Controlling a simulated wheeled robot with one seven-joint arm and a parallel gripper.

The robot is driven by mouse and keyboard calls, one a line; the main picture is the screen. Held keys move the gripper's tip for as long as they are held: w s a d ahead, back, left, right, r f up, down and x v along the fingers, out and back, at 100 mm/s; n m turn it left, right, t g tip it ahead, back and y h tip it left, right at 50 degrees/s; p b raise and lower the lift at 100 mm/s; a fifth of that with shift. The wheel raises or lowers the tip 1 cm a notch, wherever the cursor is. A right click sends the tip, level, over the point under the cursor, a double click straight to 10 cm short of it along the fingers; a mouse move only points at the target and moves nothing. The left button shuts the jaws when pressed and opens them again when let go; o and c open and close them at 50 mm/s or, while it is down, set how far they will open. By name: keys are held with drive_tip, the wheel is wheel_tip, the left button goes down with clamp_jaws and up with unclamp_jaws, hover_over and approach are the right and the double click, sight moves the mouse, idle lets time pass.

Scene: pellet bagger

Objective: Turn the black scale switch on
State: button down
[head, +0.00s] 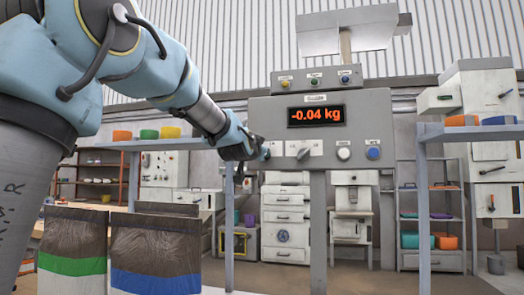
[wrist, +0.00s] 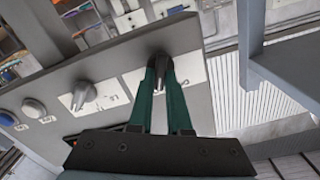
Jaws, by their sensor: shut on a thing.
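The scale panel (head: 320,128) is grey, with a lit red display (head: 317,116) reading -0.04 kg. My gripper (head: 262,154) is at the left end of its lower row of controls. In the wrist view, the green fingers of my gripper (wrist: 161,84) are shut on a dark switch (wrist: 160,61) on a white plate. The fingers hide part of this switch, so its exact angle is hard to tell. A grey lever switch (head: 303,152) sits beside it, apart from the fingers; it also shows in the wrist view (wrist: 82,94).
A white button (head: 343,153) and a blue button (head: 373,153) are further right on the panel. Small buttons (head: 315,80) sit on a box above. A shelf post (head: 424,200) stands to the right, and filled bags (head: 155,250) stand at lower left.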

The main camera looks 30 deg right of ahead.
drive_tip(key=shift+m, duration=0.6)
drive_tip(key=c, duration=0.9)
unclamp_jaws()
drive_tip(key=shift+o, duration=0.2)
drive_tip(key=shift+s, duration=0.1)
drive_tip(key=b+v, duration=0.1)
drive_tip(key=v, duration=0.9)
drive_tip(key=shift+s+a, duration=0.25)
